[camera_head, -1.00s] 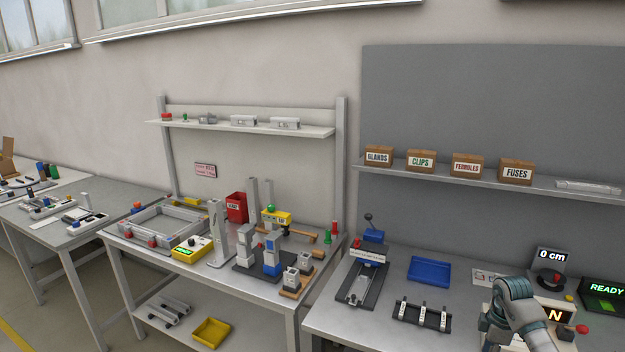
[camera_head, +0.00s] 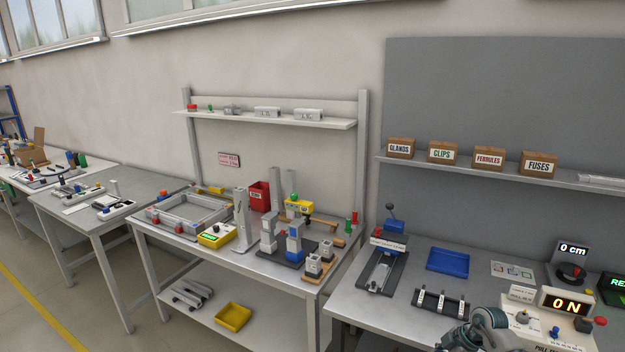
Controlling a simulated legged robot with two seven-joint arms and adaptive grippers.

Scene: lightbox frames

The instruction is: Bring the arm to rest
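One of my arms (camera_head: 478,330) shows at the bottom right edge, a grey-teal jointed link in front of the right bench. Its gripper is not visible, and I cannot tell from this part alone which arm it is. No other arm shows. The arm is close to the white control box (camera_head: 524,325) with the "ON" display; I cannot tell whether they touch.
The right bench (camera_head: 366,315) holds a clamp fixture (camera_head: 383,268), a blue tray (camera_head: 448,261), a black rack (camera_head: 441,302) and a "0 cm" display (camera_head: 572,250). Boxes stand on the shelf above. The middle bench (camera_head: 263,267) is crowded. Floor at lower left (camera_head: 60,325) is free.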

